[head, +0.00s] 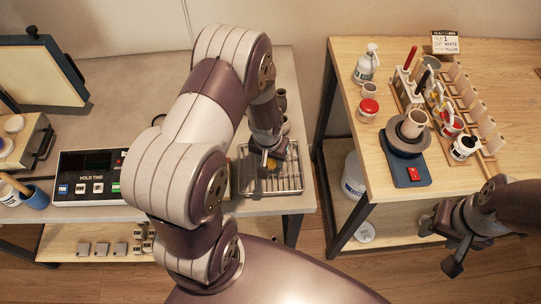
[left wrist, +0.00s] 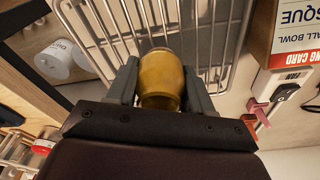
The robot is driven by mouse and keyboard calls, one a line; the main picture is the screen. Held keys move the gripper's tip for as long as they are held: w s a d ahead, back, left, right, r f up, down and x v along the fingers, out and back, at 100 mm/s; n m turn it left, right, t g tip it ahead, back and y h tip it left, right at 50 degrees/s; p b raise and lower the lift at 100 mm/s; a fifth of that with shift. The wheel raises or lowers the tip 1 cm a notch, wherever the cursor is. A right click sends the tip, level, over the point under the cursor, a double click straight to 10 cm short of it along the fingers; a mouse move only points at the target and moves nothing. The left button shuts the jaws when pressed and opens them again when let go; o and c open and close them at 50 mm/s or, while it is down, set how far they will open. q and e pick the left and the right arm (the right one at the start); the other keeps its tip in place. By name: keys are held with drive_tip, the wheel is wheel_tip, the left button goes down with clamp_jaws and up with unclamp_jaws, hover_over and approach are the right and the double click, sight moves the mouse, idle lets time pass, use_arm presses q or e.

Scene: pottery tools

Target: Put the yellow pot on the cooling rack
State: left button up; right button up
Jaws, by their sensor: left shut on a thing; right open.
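The yellow pot (left wrist: 161,78) is between the two fingers of my left gripper (left wrist: 160,88) in the left wrist view, and the fingers are shut on it. In the head view only a small part of the yellow pot (head: 271,163) shows below my left gripper (head: 268,158). The cooling rack (head: 292,184) is a wire grid on the left table, and the pot is over it. I cannot tell whether the pot touches the wires. The rack (left wrist: 110,25) also shows behind the pot in the left wrist view. My right gripper (head: 449,245) is open and empty, low at the right.
The right table holds a small wheel (head: 407,140), a wooden tool rack (head: 462,85) and bottles.

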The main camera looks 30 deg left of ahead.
sight(268, 161)
use_arm(q)
drive_tip(key=shift+f, duration=0.15)
drive_tip(key=o, duration=1.1)
wheel_tip(268, 161, up, 12)
drive_tip(key=s+b, duration=0.1)
drive_tip(key=s, duration=0.1)
drive_tip(key=s+d+r, duration=0.1)
drive_tip(key=s, duration=0.1)
drive_tip(key=s+d+r+m, duration=0.1)
drive_tip(key=s+d, duration=0.1)
drive_tip(key=s, duration=0.1)
drive_tip(key=s+d+r+m, duration=0.1)
drive_tip(key=s+d, duration=0.1)
drive_tip(key=shift+s+d+r, duration=0.2)
drive_tip(key=shift+r, duration=0.15)
drive_tip(key=shift+w, duration=0.1)
